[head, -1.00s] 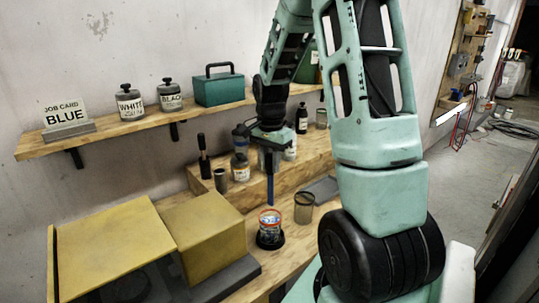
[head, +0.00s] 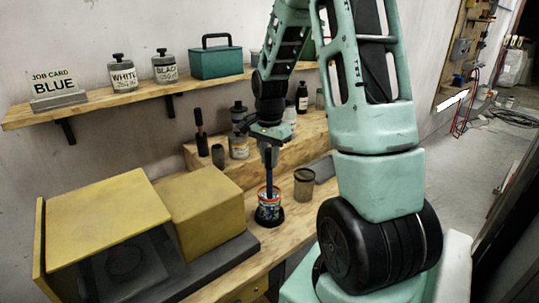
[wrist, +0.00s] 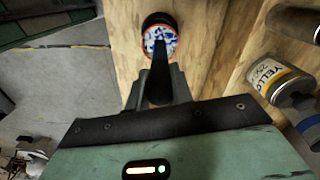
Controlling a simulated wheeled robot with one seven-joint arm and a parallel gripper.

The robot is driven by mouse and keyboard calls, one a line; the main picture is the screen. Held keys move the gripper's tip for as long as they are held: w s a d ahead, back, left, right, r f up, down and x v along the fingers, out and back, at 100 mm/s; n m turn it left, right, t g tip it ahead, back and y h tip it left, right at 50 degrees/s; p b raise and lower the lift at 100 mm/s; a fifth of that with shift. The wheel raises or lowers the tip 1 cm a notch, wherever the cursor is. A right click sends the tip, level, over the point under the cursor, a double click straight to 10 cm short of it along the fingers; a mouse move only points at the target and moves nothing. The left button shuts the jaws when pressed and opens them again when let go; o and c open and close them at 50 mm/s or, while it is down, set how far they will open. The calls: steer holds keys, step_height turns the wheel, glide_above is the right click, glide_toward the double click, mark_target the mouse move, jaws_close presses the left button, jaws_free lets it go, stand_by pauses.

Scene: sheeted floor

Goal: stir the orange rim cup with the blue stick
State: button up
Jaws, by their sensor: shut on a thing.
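The orange rim cup (head: 268,213) stands upright in a black round base on the wooden bench. In the wrist view the cup (wrist: 147,31) shows its orange rim and blue-and-white contents. My gripper (head: 269,150) is above the cup, shut on the blue stick (head: 269,178), which hangs about upright. The stick's lower end reaches into the cup's mouth, and its tip is hidden there. In the wrist view the stick (wrist: 158,82) looks dark between the fingers and overlaps the contents.
A mesh-like cup (head: 304,186) stands close right of the orange rim cup. A yellow box (head: 205,212) is at the left. Bottles, a dark cup (head: 218,156) and a black-handled tool (head: 201,137) stand behind. The shelf holds a BLUE job card (head: 55,87).

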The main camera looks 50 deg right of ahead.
mark_target(269, 176)
steer(key=shift+f+b, duration=2)
steer(key=shift+f, duration=1.3)
